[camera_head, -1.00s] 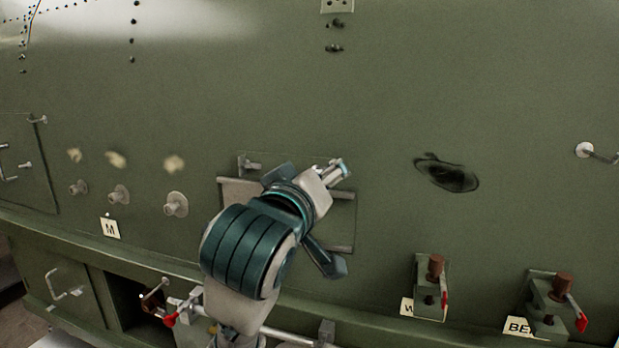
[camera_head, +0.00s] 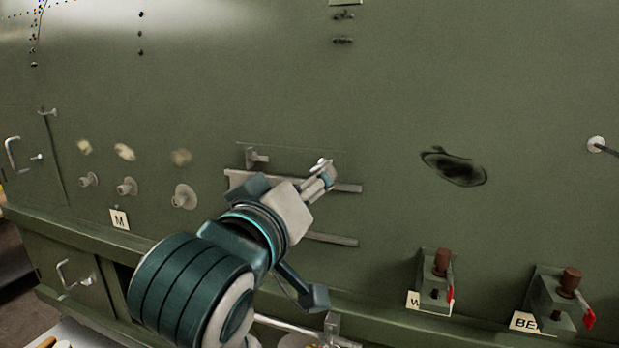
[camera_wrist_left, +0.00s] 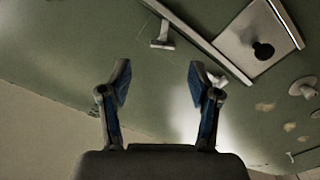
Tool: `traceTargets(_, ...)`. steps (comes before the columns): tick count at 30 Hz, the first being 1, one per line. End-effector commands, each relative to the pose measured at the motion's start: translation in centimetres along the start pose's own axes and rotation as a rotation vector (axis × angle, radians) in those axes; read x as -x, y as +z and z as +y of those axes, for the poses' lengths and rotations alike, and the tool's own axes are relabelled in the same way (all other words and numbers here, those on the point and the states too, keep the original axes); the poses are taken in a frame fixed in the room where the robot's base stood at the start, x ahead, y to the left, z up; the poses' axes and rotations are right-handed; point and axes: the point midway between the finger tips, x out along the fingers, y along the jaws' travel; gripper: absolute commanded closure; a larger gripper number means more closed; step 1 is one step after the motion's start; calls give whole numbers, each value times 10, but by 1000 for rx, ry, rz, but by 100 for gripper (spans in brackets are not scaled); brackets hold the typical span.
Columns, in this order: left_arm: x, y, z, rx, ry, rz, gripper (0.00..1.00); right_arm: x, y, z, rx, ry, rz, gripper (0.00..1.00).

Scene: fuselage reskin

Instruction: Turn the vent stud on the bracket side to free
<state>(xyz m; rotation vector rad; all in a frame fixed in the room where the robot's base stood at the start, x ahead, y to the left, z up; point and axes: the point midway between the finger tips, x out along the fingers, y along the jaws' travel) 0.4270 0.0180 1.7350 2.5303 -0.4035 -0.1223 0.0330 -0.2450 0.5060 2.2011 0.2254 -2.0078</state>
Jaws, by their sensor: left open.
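A panel with pale rails (camera_head: 345,187) is on the green fuselage side. Two small metal studs stick out above the upper rail. One stud (camera_head: 255,158) is by the rail's left end. The other stud (camera_head: 321,163) is partly hidden by my left gripper (camera_head: 326,176). No label tells which is the vent stud. In the left wrist view my left gripper (camera_wrist_left: 158,78) is open with nothing between its fingers. A T-shaped stud (camera_wrist_left: 162,36) stands beyond the fingertips, and a pale stud (camera_wrist_left: 217,79) shows beside the right finger. My right gripper is out of view.
A pale plate with a dark knob (camera_wrist_left: 263,50) lies beyond the rail in the wrist view. Round fittings (camera_head: 184,196) are left of the panel. Bracket boxes with brown knobs and red levers (camera_head: 437,275) (camera_head: 560,298) stand lower right. A dark dent (camera_head: 455,167) is right of the panel.

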Motion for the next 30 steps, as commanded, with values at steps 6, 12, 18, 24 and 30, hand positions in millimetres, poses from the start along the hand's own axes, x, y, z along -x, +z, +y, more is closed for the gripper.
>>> traceTargets(6,5,-2,-4,3,-1,1,38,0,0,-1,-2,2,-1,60)
traceTargets(12,8,-5,-3,-40,4,8,38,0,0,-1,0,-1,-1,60)
traceTargets(18,34,-12,20,-594,38,71,38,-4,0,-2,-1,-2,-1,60)
traceTargets(24,68,-14,36,-1525,22,137,38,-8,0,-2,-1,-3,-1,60)
traceTargets(30,92,-7,28,-2408,-30,117,38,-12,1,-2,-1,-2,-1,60)
